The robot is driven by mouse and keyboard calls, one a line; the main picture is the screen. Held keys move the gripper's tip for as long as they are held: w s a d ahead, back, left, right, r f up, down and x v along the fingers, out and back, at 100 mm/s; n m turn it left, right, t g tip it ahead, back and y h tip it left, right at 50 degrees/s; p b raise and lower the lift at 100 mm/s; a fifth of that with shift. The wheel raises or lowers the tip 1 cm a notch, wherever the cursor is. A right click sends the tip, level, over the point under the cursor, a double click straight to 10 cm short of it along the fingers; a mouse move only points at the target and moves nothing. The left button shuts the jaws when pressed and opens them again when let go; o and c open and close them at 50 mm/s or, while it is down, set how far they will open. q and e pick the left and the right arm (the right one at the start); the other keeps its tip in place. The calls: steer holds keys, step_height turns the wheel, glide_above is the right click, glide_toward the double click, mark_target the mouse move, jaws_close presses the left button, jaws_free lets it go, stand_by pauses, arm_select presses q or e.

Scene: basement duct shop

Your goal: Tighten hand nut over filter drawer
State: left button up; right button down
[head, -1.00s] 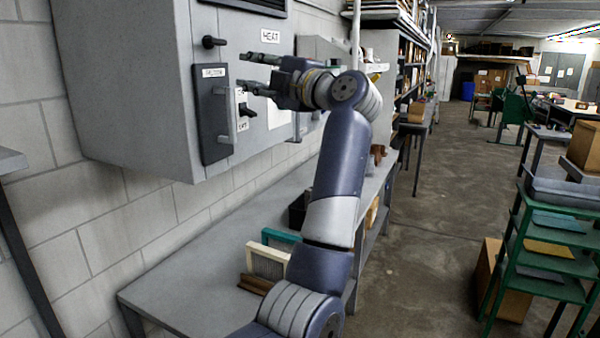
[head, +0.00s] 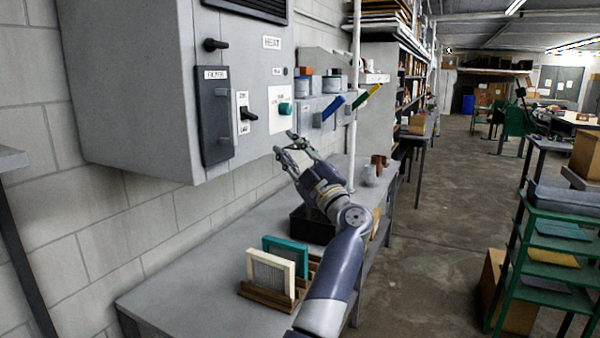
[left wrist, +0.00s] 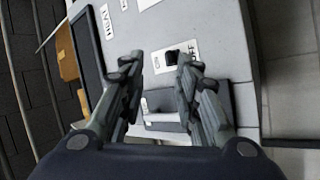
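The hand nut, a black knob (head: 215,44), sticks out of the grey cabinet's front above the filter drawer. The filter drawer (head: 212,135) is a dark upright panel with a pale label and a grey handle, and looks flush with the cabinet. It also shows sideways in the left wrist view (left wrist: 190,100), beyond my fingers. My left gripper (head: 284,143) is open and empty, in front of the cabinet, below and right of the nut and apart from it. Its spread fingers (left wrist: 160,80) flank the view of the panel. I cannot make out the nut there. My right gripper is not in view.
The grey cabinet (head: 130,90) also carries a black switch (head: 248,114) and a teal knob (head: 285,108). On the bench (head: 185,285) below stand framed filters (head: 270,272) in a brown rack and a black bin (head: 312,225). A green shelf rack (head: 550,245) stands right, beyond open floor.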

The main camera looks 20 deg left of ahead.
arm_select(q)
steer(key=shift+w+d+f+m+t+h, duration=0.25)
steer(key=shift+f+m+t, duration=0.2)
steer(key=shift+f, duration=0.4)
steer(key=shift+w+d+f+m+t+h, duration=0.15)
steer(key=shift+w+f+m+t, duration=0.2)
steer(key=shift+f, duration=0.45)
steer(key=shift+w+d+f+m+t+h, duration=0.1)
steer(key=shift+w+d+f+m+t, duration=0.25)
steer(key=shift+f, duration=0.5)
steer(key=shift+a, duration=0.2)
